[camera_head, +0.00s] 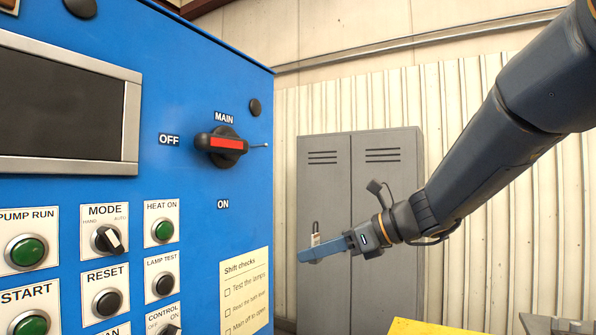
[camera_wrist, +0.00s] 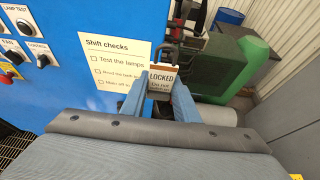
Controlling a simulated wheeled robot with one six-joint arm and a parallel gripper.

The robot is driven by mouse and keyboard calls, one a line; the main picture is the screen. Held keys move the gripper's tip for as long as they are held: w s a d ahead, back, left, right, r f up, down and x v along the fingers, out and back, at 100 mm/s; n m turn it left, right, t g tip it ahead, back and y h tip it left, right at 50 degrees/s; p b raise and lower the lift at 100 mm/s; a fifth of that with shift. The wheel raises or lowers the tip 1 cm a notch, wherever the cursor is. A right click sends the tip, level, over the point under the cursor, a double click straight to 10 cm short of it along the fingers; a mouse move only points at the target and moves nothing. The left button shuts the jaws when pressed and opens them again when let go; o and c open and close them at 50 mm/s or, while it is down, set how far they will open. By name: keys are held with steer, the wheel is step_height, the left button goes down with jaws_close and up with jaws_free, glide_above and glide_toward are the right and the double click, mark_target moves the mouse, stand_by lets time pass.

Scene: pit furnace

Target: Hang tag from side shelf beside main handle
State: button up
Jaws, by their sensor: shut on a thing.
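The main handle (camera_head: 222,144), black with a red bar, sits on the blue panel (camera_head: 190,90), its bar pointing left toward OFF. A thin metal peg (camera_head: 258,146) with a small ball end sticks out right beside it. My gripper (camera_head: 308,252) is to the right of the panel and lower than the handle. Its blue fingers are shut on the tag (camera_head: 316,240), which stands upright with a dark shackle-like loop above it. In the wrist view the tag (camera_wrist: 161,78) reads LOCKED and sits between my fingertips (camera_wrist: 162,92). The side shelf cannot be made out.
The panel carries push buttons, knobs and a Shift checks sheet (camera_head: 245,288). A grey locker (camera_head: 385,160) stands behind my arm. A yellow surface (camera_head: 425,327) shows at the bottom. In the wrist view green equipment (camera_wrist: 225,65) stands beyond the tag.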

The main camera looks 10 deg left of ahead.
steer(key=p, duration=0.2)
glide_toward(251, 177)
steer(key=shift+x, duration=2.4)
steer(key=shift+a+f+t+b, duration=0.3)
steer(key=shift+a+f+b, duration=0.1)
steer(key=shift+b, duration=0.15)
steer(key=shift+w+a+p, duration=0.15)
steer(key=shift+a+p, duration=0.15)
steer(key=shift+p, duration=0.05)
steer(key=o, duration=0.8)
steer(key=shift+r, duration=0.1)
steer(key=shift+c, duration=0.2)
steer(key=o, duration=0.3)
steer(key=shift+w, duration=0.15)
steer(key=shift+o, duration=0.2)
